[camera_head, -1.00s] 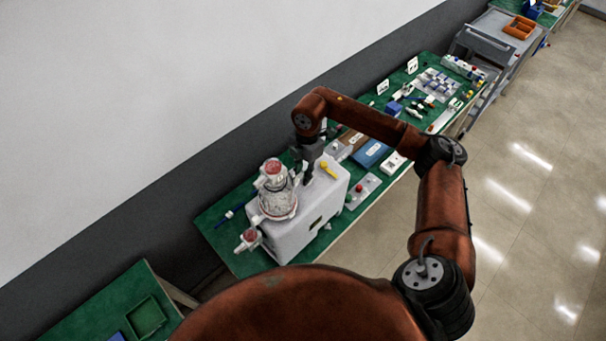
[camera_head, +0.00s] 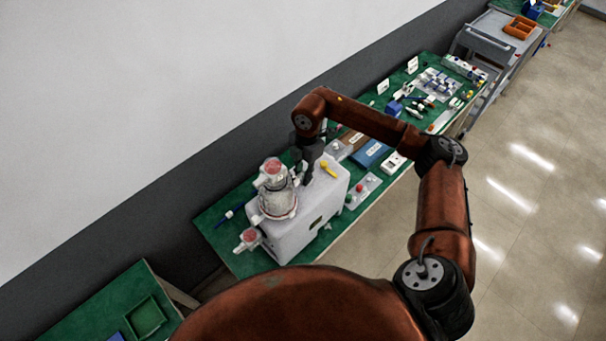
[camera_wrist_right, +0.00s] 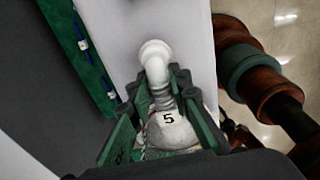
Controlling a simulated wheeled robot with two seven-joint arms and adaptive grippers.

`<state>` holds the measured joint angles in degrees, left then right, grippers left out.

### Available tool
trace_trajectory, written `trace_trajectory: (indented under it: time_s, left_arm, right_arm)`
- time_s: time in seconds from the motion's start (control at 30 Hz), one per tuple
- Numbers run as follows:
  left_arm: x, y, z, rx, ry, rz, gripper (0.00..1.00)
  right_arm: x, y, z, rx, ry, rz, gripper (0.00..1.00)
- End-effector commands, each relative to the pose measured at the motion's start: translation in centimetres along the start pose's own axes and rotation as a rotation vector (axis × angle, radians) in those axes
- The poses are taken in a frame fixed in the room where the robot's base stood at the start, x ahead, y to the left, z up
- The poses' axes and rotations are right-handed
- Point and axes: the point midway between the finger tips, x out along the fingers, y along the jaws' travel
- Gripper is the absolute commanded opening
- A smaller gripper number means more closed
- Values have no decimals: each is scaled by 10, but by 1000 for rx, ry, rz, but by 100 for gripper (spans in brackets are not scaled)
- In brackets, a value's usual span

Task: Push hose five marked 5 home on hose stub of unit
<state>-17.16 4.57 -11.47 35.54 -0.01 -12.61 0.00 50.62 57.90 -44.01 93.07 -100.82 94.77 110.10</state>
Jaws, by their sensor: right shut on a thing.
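The unit (camera_head: 300,238) is a white box on the green bench, with a clear canister (camera_head: 277,200) with a red and white top on its left side. My right gripper (camera_head: 307,172) points down over the unit's top, beside the canister. In the right wrist view, this gripper (camera_wrist_right: 165,98) is shut on hose five (camera_wrist_right: 167,130), a pale piece marked 5. A white elbow-shaped hose stub (camera_wrist_right: 155,58) rises from the unit's top, and a grey ribbed end lies between it and the 5 mark. I cannot tell how deep the joint goes. My left gripper is out of view.
A yellow-handled item (camera_head: 329,168) lies on the unit's top. A blue pen-like item (camera_head: 232,213) lies near the wall.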

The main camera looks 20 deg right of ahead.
Motion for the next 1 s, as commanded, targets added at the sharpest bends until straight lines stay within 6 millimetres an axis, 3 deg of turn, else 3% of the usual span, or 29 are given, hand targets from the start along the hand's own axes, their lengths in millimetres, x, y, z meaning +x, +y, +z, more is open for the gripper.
trace_trajectory:
  time_s: [1.0]
  left_arm:
    - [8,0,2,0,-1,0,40]
  right_arm:
    - [12,0,1,0,0,0,0]
